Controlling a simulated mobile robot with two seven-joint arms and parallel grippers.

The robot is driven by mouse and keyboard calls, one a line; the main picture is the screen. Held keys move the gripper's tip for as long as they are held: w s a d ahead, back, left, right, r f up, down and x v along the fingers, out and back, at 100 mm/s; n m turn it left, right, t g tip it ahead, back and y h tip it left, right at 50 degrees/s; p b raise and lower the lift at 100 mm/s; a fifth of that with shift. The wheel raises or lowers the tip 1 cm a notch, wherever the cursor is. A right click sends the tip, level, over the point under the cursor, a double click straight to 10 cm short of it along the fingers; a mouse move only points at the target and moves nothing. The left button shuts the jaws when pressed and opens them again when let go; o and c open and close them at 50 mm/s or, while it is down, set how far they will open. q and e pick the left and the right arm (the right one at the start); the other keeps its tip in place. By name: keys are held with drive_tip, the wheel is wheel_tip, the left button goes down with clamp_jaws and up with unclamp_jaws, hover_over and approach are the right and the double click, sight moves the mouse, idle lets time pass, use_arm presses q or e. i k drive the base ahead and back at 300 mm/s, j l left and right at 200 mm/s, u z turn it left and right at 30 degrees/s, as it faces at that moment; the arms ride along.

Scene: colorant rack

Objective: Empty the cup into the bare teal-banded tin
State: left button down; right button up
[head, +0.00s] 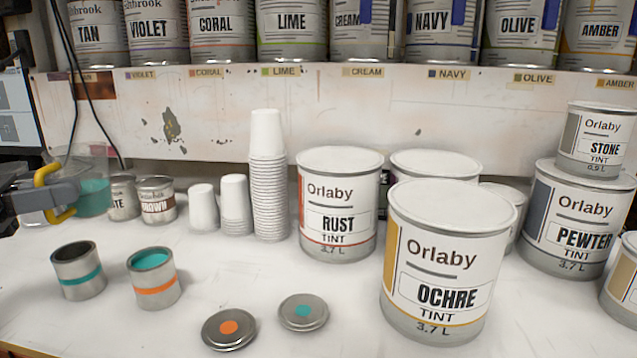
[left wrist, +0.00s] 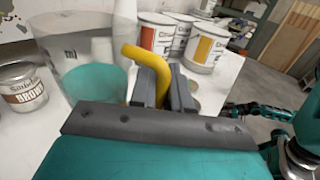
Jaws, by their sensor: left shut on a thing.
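The clear cup (head: 93,187) with teal liquid and a yellow handle (head: 48,195) is at the left of the head view, raised over the table and about upright. My left gripper (head: 66,194) is shut on the handle. In the left wrist view the cup (left wrist: 92,62) stands left of the jaws (left wrist: 160,88). The bare teal-banded tin (head: 78,282) stands open on the table, in front of and below the cup; its inside looks dark. My right arm's dark end (left wrist: 238,110) shows small in the left wrist view; its jaws are unclear.
An orange-banded tin (head: 154,277) holding teal paint stands just right of the teal-banded one. Two lids, orange-dotted (head: 229,329) and teal-dotted (head: 303,312), lie at the front. Paper cups (head: 268,180) and large cans (head: 338,205) are further right.

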sight(77, 265)
drive_tip(key=k, duration=0.9)
